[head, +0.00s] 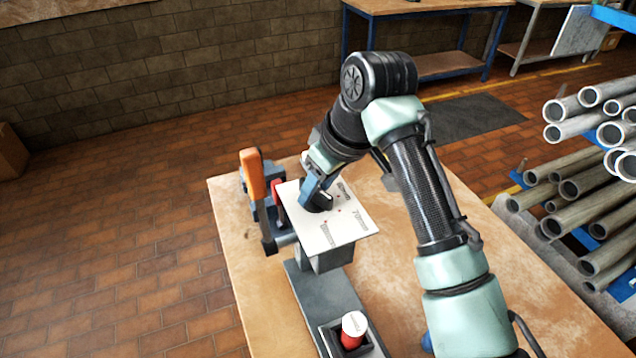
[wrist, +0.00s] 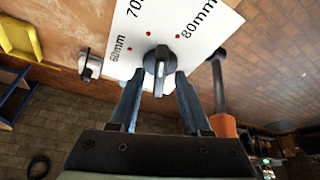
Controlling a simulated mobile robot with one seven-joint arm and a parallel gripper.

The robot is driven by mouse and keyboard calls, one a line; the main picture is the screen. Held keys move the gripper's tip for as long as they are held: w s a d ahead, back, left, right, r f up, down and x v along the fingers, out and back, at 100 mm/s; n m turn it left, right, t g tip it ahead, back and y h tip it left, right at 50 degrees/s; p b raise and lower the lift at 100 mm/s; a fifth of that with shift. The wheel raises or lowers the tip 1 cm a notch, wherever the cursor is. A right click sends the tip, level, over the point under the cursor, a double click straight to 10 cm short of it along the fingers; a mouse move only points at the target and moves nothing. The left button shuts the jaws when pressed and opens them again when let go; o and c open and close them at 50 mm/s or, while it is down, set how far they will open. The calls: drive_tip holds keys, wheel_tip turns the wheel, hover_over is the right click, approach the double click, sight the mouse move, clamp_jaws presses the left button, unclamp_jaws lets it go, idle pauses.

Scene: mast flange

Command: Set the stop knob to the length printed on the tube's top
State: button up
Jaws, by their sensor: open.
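The stop knob (wrist: 160,66) is black with a pale pointer line, mounted on a white plate (head: 338,232) printed with 60mm, 70 and 80mm marks and red dots. In the wrist view the pointer line runs nearly upright in the picture; I cannot tell which mark it is set to. My gripper (wrist: 159,76) is open, one finger on each side of the knob; contact is unclear. In the head view my gripper (head: 318,204) is over the plate and partly hides the knob. A red tube (head: 352,335) with a white top stands in a dark holder; its print is too small to read.
The fixture sits on a wooden table (head: 235,240). An orange-handled lever (head: 253,176) stands left of the plate, with a red part (head: 278,194) beside it. A rack of grey pipes (head: 590,190) stands at the right. Brick floor lies left of the table.

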clamp_jaws()
drive_tip(key=shift+r+n+g+p, duration=0.15)
drive_tip(key=shift+n+g+p, duration=0.15)
drive_tip(key=shift+n+p, duration=0.4)
drive_tip(key=shift+w+d+n+g+y+p, duration=0.1)
drive_tip(key=shift+n+g+y+p, duration=0.2)
drive_tip(key=shift+n, duration=0.5)
drive_tip(key=shift+w+n+g+y+p, duration=0.1)
drive_tip(key=shift+n+g+y+p, duration=0.15)
drive_tip(key=shift+n, duration=0.55)
unclamp_jaws()
drive_tip(key=shift+s, duration=0.1)
drive_tip(key=v, duration=1.2)
drive_tip(key=shift+r+b, duration=0.35)
drive_tip(key=shift+b, duration=0.05)
